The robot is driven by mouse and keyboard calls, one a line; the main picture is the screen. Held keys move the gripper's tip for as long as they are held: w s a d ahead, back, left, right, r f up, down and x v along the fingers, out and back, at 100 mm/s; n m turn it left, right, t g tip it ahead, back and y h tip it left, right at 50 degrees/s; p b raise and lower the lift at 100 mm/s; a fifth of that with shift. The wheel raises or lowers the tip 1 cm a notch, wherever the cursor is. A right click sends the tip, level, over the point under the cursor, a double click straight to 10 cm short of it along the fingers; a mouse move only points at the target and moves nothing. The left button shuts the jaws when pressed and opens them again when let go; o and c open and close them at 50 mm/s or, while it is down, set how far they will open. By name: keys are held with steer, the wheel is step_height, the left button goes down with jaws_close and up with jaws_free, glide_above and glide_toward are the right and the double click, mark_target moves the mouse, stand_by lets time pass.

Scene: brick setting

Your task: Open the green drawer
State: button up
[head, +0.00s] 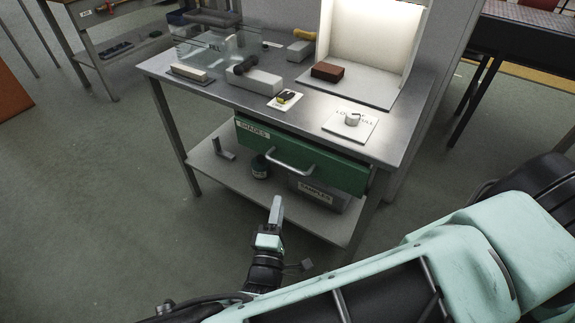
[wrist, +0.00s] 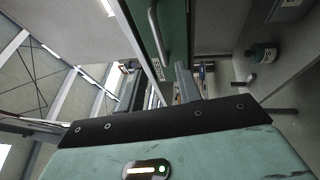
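The green drawer (head: 335,168) sits under the metal tabletop of the workbench, with a label on its front's left end. It looks shut or nearly shut. Its pale bar handle (head: 290,165) stands out from the front. My gripper (head: 277,205) is in front of and below the handle, apart from it, with its fingers pointing toward the bench. In the wrist view the drawer front (wrist: 175,22) and the handle (wrist: 158,32) show at the top, ahead of a grey finger of my gripper (wrist: 185,82). The gap between the fingers is not clear.
The bench's lower shelf (head: 215,170) holds a dark jar (head: 260,167), a grey bracket (head: 224,150) and a labelled grey box (head: 318,193). The tabletop (head: 225,93) bears several small items and a lit booth (head: 360,40). The floor left of the bench is clear.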

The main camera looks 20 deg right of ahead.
mark_target(286, 166)
steer(key=p+x, duration=0.1)
steer(key=x, duration=1.2)
steer(key=shift+w+d+f, duration=0.1)
steer(key=shift+w+d, duration=0.05)
jaws_close()
